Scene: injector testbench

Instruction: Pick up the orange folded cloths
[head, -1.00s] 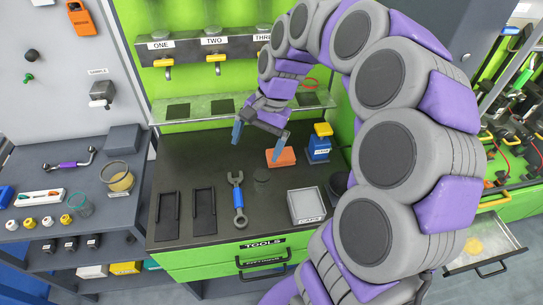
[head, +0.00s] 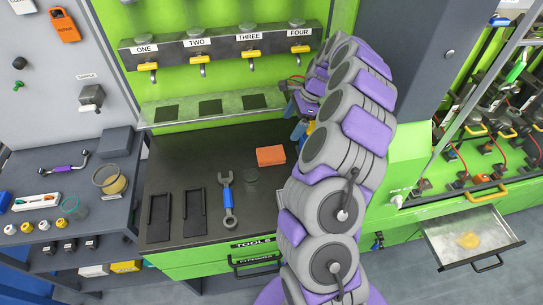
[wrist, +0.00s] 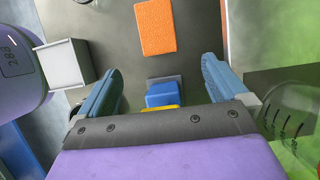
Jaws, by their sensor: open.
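The orange folded cloths (head: 270,155) lie as a flat block on the dark workbench top, left of my arm in the head view. In the wrist view the orange cloths (wrist: 155,27) are at the top centre, beyond my fingertips and apart from them. My gripper (wrist: 160,85) is open, with its two blue fingers spread and nothing held. A blue bottle with a yellow cap (wrist: 162,95) sits between the fingers in the wrist view; I cannot tell whether they touch it. In the head view my gripper (head: 299,125) is partly hidden behind my arm.
A grey caps box (wrist: 66,64) stands at left in the wrist view, and a clear graduated beaker (wrist: 292,120) at right. A blue-handled wrench (head: 227,198) lies on the workbench (head: 205,160). An open drawer (head: 470,240) sticks out at right.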

